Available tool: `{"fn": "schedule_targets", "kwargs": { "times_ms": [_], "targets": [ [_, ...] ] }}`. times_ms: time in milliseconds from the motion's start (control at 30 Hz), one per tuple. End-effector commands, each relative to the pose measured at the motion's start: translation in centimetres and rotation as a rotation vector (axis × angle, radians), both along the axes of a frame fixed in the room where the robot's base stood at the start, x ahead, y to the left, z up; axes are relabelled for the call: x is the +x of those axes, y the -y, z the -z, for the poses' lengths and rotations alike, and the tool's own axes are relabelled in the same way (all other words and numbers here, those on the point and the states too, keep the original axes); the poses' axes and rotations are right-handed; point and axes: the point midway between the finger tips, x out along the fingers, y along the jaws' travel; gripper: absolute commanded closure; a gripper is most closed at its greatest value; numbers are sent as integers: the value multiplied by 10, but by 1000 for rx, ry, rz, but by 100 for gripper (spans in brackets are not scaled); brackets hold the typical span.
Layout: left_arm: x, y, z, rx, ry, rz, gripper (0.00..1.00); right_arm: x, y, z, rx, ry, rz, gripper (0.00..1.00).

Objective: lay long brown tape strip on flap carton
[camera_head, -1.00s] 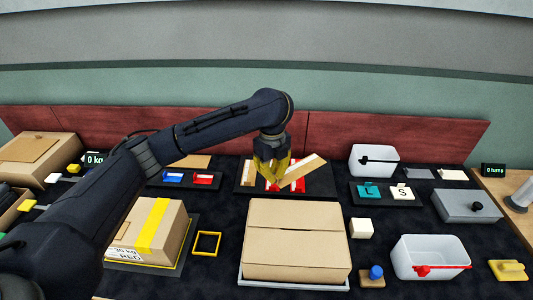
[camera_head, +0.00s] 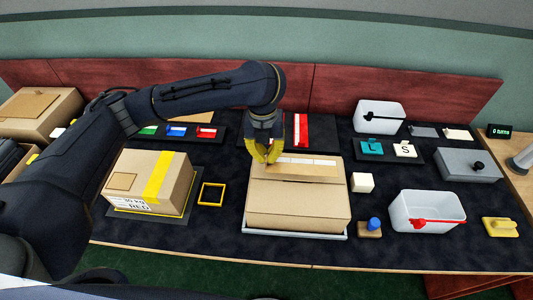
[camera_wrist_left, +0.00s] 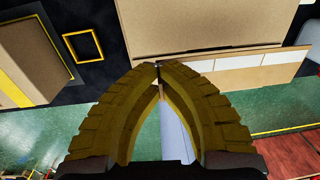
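The long brown tape strip (camera_head: 315,171) carries a row of white patches and lies crosswise over the far part of the flap carton (camera_head: 298,202). My left gripper (camera_head: 264,158) is shut on the strip's left end. The carton is closed and sits on a pale tray (camera_head: 292,234). My right gripper is not in view.
A dark tray with a red-and-white strip (camera_head: 301,130) is behind the carton. A yellow-taped box (camera_head: 155,178) and yellow frame (camera_head: 211,194) are left. A white cube (camera_head: 362,182), blue-knobbed block (camera_head: 373,226) and white bin (camera_head: 427,213) are right.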

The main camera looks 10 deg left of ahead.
Motion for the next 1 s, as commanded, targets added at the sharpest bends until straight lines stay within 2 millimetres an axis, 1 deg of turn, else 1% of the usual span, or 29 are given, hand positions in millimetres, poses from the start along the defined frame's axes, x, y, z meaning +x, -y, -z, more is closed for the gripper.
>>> {"fn": "schedule_targets", "kwargs": {
  "times_ms": [267, 1000],
  "targets": [
    [0, 0, 1, -4, 0, -1, 100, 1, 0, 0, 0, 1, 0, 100],
    [0, 0, 37, -4, 0, -3, 100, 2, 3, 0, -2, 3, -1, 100]
  ]
}}
